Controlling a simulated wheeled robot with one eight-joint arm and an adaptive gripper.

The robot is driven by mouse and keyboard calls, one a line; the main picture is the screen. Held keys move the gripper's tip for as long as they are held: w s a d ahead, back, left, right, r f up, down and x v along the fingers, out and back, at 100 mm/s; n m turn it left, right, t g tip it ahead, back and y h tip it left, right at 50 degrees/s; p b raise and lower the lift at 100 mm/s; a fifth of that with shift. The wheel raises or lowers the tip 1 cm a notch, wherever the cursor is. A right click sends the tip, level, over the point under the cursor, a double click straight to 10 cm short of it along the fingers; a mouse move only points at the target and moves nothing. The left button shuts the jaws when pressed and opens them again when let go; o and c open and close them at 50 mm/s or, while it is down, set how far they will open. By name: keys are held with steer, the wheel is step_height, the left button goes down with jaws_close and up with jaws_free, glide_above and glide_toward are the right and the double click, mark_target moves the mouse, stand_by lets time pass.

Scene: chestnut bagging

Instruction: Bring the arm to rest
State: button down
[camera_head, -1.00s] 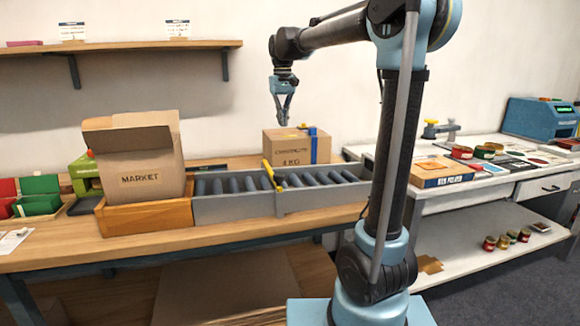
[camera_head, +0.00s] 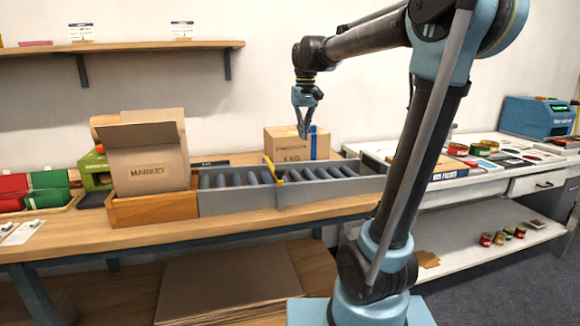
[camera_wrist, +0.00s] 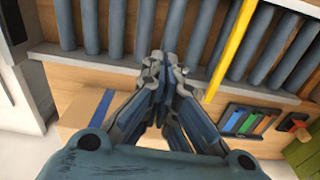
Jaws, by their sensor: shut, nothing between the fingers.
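My gripper (camera_head: 303,134) hangs fingers down in the head view, in front of the upper part of a closed carton (camera_head: 284,143) marked as chestnuts, 4 kg, with a blue tape strip. The fingers are shut and hold nothing. In the wrist view my gripper (camera_wrist: 160,62) shows with its fingertips together above the edge of the roller conveyor (camera_wrist: 100,52). Part of the carton (camera_wrist: 82,117) with the blue strip shows at the left, partly hidden by my gripper. My arm reaches up and to the left from its base.
The roller conveyor (camera_head: 240,200) with a yellow bar (camera_head: 273,169) lies on the wooden bench (camera_head: 150,236). An open box marked MARKET (camera_head: 148,170) stands in a wooden tray (camera_head: 150,210). A shelf (camera_head: 130,50) is above; a white table (camera_head: 500,185) with packages is at the right.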

steer(key=s+d+f+m+t, duration=0.1)
steer(key=s+d+f, duration=0.6)
steer(key=s+f, duration=0.5)
steer(key=s+d+f+m, duration=0.1)
steer(key=s+d+f, duration=0.6)
steer(key=s+f, duration=0.6)
steer(key=shift+d+f+t, duration=0.15)
steer(key=shift+d+t, duration=0.05)
steer(key=shift+t, duration=0.2)
steer(key=shift+s, duration=0.1)
steer(key=shift+w+f, duration=0.2)
steer(key=shift+w, duration=0.2)
